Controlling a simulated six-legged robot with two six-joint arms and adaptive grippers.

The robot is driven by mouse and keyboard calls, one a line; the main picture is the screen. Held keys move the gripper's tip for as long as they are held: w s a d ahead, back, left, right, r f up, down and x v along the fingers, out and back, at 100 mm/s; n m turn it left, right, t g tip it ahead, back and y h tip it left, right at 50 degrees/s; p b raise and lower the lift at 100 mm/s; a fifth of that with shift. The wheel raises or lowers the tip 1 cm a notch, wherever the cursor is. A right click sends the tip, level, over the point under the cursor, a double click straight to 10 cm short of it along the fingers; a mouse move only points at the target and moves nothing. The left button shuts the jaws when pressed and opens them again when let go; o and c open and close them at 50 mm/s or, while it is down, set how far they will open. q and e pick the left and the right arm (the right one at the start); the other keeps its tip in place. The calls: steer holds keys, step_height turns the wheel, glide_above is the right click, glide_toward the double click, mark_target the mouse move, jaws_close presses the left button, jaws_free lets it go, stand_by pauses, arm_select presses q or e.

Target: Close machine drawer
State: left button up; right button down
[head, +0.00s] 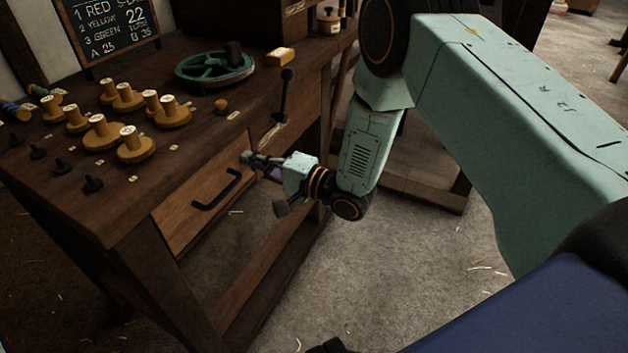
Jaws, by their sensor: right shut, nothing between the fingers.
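The machine drawer (187,208) is in the side of the dark wooden workbench, left of centre in the head view. Its front is lighter wood with a black bar handle (217,189). The front looks close to flush with the bench; I cannot tell whether a small gap is left. My right gripper (248,158) is shut and empty. Its fingertips are at the upper right end of the drawer front, right of and above the handle. I cannot tell whether they touch the wood.
The bench top (190,150) holds several yellow-brown gear pieces (135,146), black pegs (92,184), a green handwheel (214,69) and a chalkboard (108,28). A black lever (285,92) stands at the bench edge above my right gripper. The floor (400,270) before the bench is clear.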

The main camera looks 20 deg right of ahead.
steer(key=shift+w+a+r, duration=0.1)
steer(key=shift+a+r, duration=0.05)
steer(key=shift+r, duration=0.1)
stand_by(0.5)
